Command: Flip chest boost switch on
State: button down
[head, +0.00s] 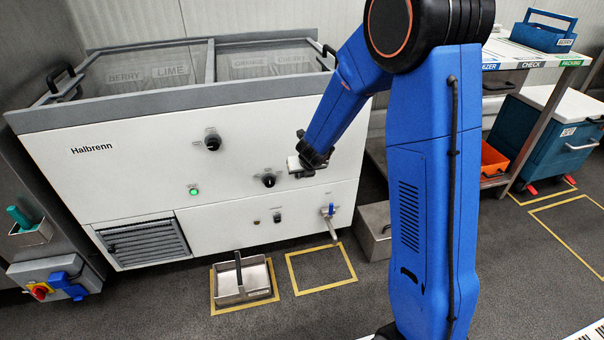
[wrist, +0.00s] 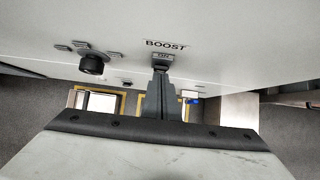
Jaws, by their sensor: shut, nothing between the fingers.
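The chest is a white freezer marked Halbrenn (head: 120,180); its front panel fills the upper wrist view (wrist: 230,35). A BOOST label (wrist: 165,44) sits on that panel with a smaller ON label (wrist: 163,56) just below. A small dark switch part (wrist: 160,66) shows under the ON label, right at my fingertips; most of it is hidden behind them. My gripper (wrist: 160,76) is shut and empty, its fingers pointing at the switch. I cannot tell whether they touch it or which way the lever sits. In the head view my gripper (head: 296,174) is close to the panel and hides the switch.
A black dial (head: 268,181) is left of my gripper, also in the wrist view (wrist: 92,65). Another dial (head: 212,142) and a lit green lamp (head: 193,191) are further left. A blue-handled valve (head: 329,211) is below. A metal scoop tray (head: 242,287) lies on the floor.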

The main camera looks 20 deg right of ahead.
jog(key=shift+w+r, duration=0.15)
jog(key=shift+w, duration=0.1)
dwell(0.4)
jog(key=shift+r, duration=0.75)
jog(key=shift+s, duration=0.1)
